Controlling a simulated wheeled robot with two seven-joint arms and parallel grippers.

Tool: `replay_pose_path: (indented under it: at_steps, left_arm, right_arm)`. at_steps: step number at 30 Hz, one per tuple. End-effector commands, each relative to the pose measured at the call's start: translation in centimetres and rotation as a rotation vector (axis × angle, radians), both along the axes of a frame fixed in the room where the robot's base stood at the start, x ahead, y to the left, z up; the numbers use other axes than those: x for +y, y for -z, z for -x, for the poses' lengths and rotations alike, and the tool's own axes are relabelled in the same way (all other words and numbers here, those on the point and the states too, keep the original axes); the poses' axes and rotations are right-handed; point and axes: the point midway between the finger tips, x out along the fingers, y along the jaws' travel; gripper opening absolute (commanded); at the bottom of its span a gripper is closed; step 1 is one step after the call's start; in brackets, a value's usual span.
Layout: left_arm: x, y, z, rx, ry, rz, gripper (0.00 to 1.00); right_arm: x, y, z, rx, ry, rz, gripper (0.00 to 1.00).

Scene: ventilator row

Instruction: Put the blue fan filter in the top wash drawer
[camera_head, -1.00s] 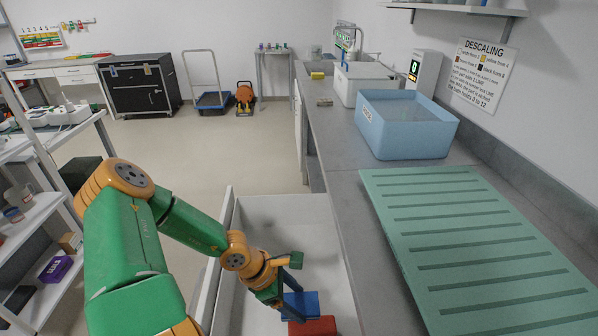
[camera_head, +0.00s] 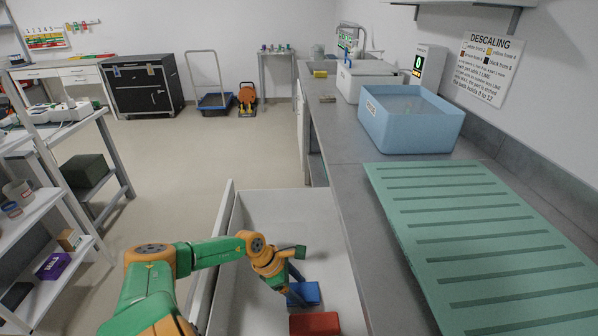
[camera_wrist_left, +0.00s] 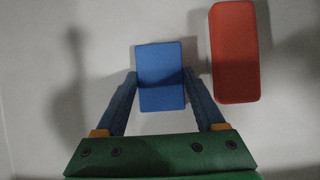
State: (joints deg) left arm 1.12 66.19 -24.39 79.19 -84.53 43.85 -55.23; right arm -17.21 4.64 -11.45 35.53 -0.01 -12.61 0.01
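The blue fan filter (camera_head: 305,293) is a blue block lying on the floor of the open white drawer (camera_head: 283,211). In the left wrist view the blue fan filter (camera_wrist_left: 160,75) shows between the tips of my left gripper (camera_wrist_left: 160,74). The fingers look spread, one on each side of it; any contact is hard to tell. In the head view my left gripper (camera_head: 295,286) is down inside the drawer, partly in front of the filter. A red block (camera_head: 314,323) lies close beside the filter, apart from it; it also shows in the left wrist view (camera_wrist_left: 234,52). My right gripper is out of view.
The grey counter (camera_head: 347,145) runs along the drawer's right side, bearing a green slatted mat (camera_head: 465,235) and a blue tub (camera_head: 410,125). White shelves (camera_head: 45,225) stand at left. The far part of the drawer and the floor to its left are clear.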

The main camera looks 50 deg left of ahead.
Motion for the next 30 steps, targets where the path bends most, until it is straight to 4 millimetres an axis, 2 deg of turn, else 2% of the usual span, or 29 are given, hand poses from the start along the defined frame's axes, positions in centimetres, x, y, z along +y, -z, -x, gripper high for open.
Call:
replay_pose_path:
  at_steps: [1, 3, 9, 13, 20, 21, 24, 27, 30]
  left_arm:
    - [0.0, 0.0, 0.0, 0.000, 0.000, 0.000, 0.82]
    - [0.0, 0.0, 0.0, 0.000, 0.000, 0.000, 1.00]
    - [0.0, 0.0, 0.0, -0.001, 0.000, -0.001, 1.00]
    - [0.4, -0.8, 0.3, -0.001, -0.002, -0.002, 1.00]
    - [1.9, -5.8, 2.5, 0.008, 0.002, -0.006, 1.00]
    - [2.2, -7.0, 2.9, 0.008, 0.000, -0.005, 1.00]
    - [2.9, -9.0, 3.7, 0.007, 0.001, -0.003, 1.00]
    - [3.3, -10.3, 4.2, 0.002, -0.001, -0.001, 1.00]
    - [3.6, -10.7, 4.5, 0.000, -0.001, 0.000, 1.00]
  right_arm:
    - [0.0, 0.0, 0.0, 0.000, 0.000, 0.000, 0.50]
    - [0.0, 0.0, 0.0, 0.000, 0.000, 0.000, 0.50]
    - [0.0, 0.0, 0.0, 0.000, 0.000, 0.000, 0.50]
    - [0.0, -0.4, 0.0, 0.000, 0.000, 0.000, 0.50]
    - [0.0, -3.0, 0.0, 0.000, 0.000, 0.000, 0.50]
    - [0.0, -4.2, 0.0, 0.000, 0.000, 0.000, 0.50]
    - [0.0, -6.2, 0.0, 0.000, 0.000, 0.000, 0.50]
    - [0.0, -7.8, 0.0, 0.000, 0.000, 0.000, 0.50]
    - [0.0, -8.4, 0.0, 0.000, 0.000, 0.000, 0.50]
